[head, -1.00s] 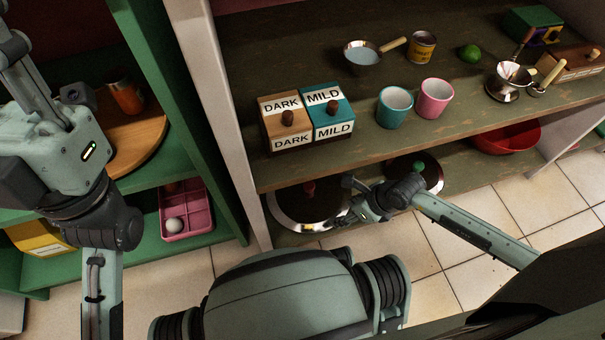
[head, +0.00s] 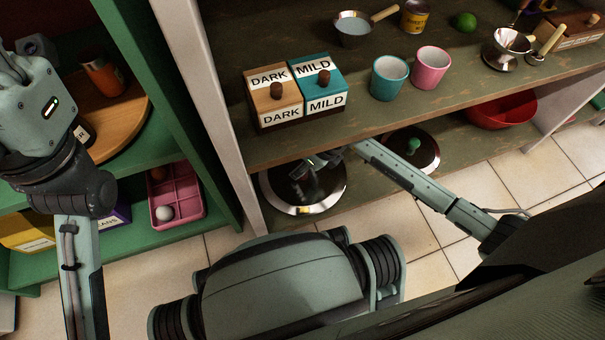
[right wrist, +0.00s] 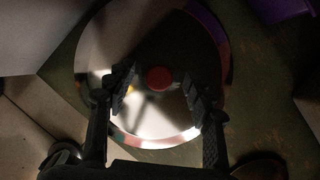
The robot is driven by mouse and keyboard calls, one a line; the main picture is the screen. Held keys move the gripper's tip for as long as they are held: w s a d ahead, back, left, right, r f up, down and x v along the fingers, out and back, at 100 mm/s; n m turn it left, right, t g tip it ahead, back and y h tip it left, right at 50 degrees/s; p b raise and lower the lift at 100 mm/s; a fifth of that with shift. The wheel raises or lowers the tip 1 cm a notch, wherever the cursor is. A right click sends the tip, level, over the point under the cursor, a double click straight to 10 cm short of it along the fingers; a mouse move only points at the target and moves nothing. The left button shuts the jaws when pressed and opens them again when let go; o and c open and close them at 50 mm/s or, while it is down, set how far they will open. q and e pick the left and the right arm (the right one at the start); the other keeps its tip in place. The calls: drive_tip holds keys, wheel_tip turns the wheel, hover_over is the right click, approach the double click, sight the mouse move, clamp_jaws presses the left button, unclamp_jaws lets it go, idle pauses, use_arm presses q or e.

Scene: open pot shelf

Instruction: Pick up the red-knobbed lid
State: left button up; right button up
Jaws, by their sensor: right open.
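The red-knobbed lid lies on the lower shelf; its shiny rim (head: 310,210) shows at the left end in the head view. In the right wrist view its red knob (right wrist: 159,78) is near the middle, and its metal rim (right wrist: 165,138) curves around below. My right gripper (head: 308,178) is under the upper board and over the lid, partly hiding it. Its open fingers (right wrist: 159,82) appear on either side of the knob, with gaps; height above it is unclear. My left arm shows at the left, but its gripper does not.
A green-knobbed lid (head: 413,158) and a red bowl (head: 503,112) lie to the right on the lower shelf. The upper board (head: 385,130) overhangs my right forearm. It holds DARK and MILD boxes (head: 296,92), a teal cup (head: 388,78) and a pink cup (head: 431,68).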

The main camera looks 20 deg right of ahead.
drive_tip(key=shift+f, duration=0.55)
clamp_jaws()
